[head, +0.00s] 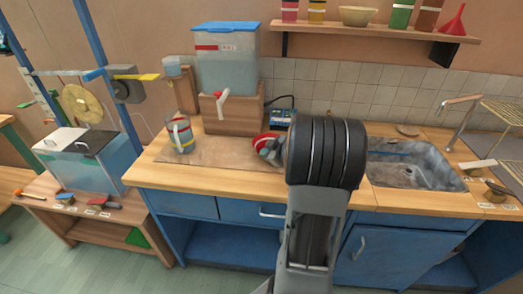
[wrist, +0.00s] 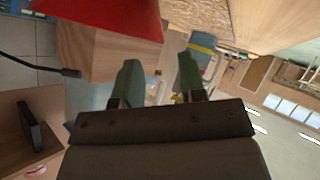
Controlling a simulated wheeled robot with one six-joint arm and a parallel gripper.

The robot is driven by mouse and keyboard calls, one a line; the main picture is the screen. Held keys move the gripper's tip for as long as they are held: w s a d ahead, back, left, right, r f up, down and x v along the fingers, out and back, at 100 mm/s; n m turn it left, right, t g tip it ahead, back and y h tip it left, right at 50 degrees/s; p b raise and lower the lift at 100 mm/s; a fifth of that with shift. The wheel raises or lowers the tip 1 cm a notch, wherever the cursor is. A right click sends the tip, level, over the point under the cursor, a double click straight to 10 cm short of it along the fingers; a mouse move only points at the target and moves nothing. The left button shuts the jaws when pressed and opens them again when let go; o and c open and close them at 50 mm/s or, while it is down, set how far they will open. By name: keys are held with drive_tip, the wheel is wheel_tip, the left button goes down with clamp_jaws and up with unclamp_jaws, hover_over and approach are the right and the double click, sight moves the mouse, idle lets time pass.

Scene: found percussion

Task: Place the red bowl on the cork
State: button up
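The red bowl (head: 262,138) is on the counter beside the right end of the cork mat, partly hidden behind my gripper and arm. Part of its red side fills the top left of the wrist view (wrist: 100,14). The flat brown cork mat (head: 215,153) lies on the counter; a speckled tan strip, apparently cork (wrist: 203,14), shows at the top of the wrist view. My gripper (wrist: 160,72) has its two green-grey fingers apart with nothing between them. The bowl's edge appears just beyond the left fingertip; whether they touch is unclear.
A blue-lidded water tank (head: 226,60) sits on a wooden block (head: 232,115) behind the mat. A sink (head: 415,165) is at the right. The mat's middle is clear.

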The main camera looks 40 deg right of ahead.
drive_tip(key=v, duration=0.6)
drive_tip(key=w+a+r+m+g+h+p, duration=0.1)
drive_tip(key=w+a+r+m+g+h, duration=0.1)
drive_tip(key=a+r+m+h, duration=0.4)
drive_tip(key=s+a+f+g+y, duration=0.2)
drive_tip(key=s+a+g, duration=0.1)
drive_tip(key=s+a, duration=0.4)
drive_tip(key=s+a+f+g+y, duration=0.2)
drive_tip(key=s+a, duration=0.5)
drive_tip(key=a, duration=0.6)
drive_tip(key=shift+a+g+y, duration=0.25)
drive_tip(key=shift+g+y, duration=0.55)
drive_tip(key=shift+m, duration=0.3)
